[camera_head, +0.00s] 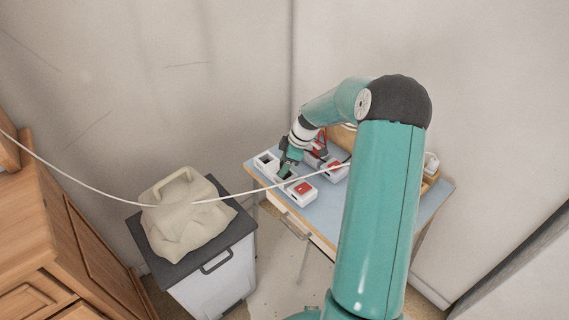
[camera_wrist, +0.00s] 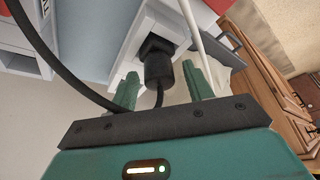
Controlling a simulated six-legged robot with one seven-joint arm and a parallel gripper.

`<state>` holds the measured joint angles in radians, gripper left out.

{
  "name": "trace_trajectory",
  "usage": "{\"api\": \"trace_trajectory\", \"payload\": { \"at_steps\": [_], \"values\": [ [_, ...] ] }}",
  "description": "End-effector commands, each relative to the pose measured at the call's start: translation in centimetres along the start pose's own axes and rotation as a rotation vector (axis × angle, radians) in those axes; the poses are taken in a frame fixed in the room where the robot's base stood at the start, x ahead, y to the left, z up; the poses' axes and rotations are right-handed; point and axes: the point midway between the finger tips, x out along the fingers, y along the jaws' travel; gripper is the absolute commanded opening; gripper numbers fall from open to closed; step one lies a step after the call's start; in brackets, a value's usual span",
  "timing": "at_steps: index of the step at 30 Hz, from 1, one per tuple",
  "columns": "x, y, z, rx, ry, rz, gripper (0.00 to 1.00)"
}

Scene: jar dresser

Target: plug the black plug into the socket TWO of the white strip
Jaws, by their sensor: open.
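The black plug (camera_wrist: 158,70) is in the wrist view, between the two green fingers of my open gripper (camera_wrist: 163,86). A gap shows on each side of it. Its front end is at a dark square opening in a white housing (camera_wrist: 128,38), which looks like part of the white strip; how deep it sits I cannot tell. Its black cable (camera_wrist: 62,72) loops past the left finger. No socket number is readable. In the head view my gripper (camera_head: 289,163) is low over the table among white boxes; the plug cannot be made out there.
The blue-topped table (camera_head: 325,211) also holds white boxes with red parts (camera_head: 303,189) and an open white box (camera_head: 266,162). A white cord (camera_head: 108,200) crosses the head view. A beige bag (camera_head: 184,222) sits on a grey bin left of the table; wooden furniture (camera_head: 28,225) stands further left.

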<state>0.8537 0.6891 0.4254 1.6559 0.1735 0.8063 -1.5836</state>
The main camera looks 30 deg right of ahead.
Motion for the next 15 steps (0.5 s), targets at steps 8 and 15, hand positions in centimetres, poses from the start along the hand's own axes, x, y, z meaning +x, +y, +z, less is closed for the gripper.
{"api": "trace_trajectory", "payload": {
  "at_steps": [8,15],
  "values": [
    [-3.0,0.1,-0.1,0.0,-0.001,0.004,0.51],
    [-8.3,0.1,-0.1,0.001,-0.001,0.005,0.51]
  ]
}}
